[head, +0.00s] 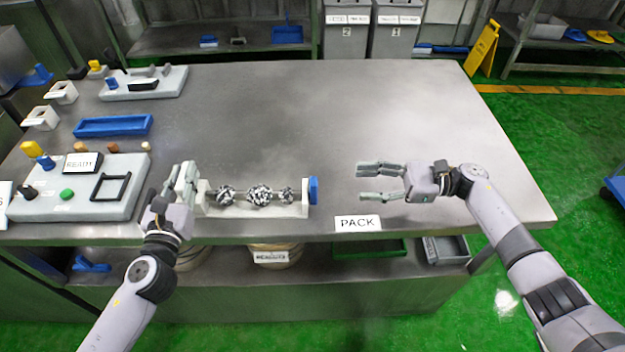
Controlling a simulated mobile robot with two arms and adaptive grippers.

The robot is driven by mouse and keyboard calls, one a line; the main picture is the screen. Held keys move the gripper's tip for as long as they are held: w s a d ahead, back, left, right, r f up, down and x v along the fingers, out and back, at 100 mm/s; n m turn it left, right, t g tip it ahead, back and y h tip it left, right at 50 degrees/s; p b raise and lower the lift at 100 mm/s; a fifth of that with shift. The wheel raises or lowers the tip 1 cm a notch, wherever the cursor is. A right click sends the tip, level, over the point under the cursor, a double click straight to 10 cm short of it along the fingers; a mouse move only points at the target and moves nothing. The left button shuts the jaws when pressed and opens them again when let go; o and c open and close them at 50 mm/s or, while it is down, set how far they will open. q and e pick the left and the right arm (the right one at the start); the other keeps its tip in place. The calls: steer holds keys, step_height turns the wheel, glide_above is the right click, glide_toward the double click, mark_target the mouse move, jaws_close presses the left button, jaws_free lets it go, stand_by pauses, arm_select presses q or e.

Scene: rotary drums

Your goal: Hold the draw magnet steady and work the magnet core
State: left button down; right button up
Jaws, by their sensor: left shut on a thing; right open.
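The draw magnet (282,211), a pale trough-like frame, lies on the steel table near its front edge. The magnet core, a rod with several black-and-white speckled lumps (260,195), runs along it. A blue knob or plate (314,190) stands at the right end. My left gripper (187,178) is shut on the left end of the draw magnet; its fingers hide the exact contact. My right gripper (366,182) is open and empty to the right of the blue end, fingers pointing left, apart from it.
A panel with a READY sign (83,162) stands at the left, with a blue tray (113,126) behind it. A PACK sign (358,223) is at the front edge. The table's middle and right back (400,105) are clear.

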mark_target(314, 181)
steer(key=shift+a+m, duration=0.3)
steer(key=shift+a, duration=0.1)
steer(key=a, duration=1.1)
steer(key=shift+w+a, duration=0.1)
steer(key=shift+c, duration=0.4)
jaws_close()
